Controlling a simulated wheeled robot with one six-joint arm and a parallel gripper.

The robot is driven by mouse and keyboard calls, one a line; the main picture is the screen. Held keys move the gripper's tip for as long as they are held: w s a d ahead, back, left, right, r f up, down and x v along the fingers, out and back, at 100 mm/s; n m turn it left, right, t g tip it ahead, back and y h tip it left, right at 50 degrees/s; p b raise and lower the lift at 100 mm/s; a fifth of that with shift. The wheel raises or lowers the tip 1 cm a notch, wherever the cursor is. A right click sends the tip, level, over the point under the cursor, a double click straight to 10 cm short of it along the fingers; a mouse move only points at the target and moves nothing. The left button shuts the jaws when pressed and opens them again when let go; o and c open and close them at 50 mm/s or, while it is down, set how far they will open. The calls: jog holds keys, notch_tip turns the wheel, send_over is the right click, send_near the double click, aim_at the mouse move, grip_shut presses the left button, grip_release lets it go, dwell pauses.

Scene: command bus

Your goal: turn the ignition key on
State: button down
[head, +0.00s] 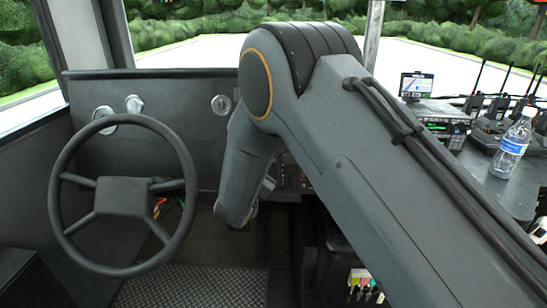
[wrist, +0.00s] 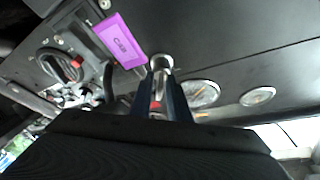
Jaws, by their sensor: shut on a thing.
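In the wrist view my gripper (wrist: 161,78) has its dark blue fingers closed at the dark dashboard panel. A round silver piece (wrist: 161,61) shows at the fingertips; it appears to be the ignition switch with the key. The fingers hide most of the key, and its turn angle cannot be told. A small red part shows between the fingers lower down. In the head view my own arm covers the gripper and the key.
A purple CAB tag (wrist: 121,40) hangs left of the fingers, near cables. Round gauges (wrist: 201,93) sit to the right. In the head view the steering wheel (head: 124,197) stands left of my arm; a water bottle (head: 511,146) and radios stand on the right console.

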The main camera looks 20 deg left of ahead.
jog(key=shift+m, duration=0.3)
jog(key=c, duration=1.9)
grip_release()
jog(key=shift+s, duration=0.1)
jog(key=shift+s+d, duration=0.2)
jog(key=shift+s, duration=3.6)
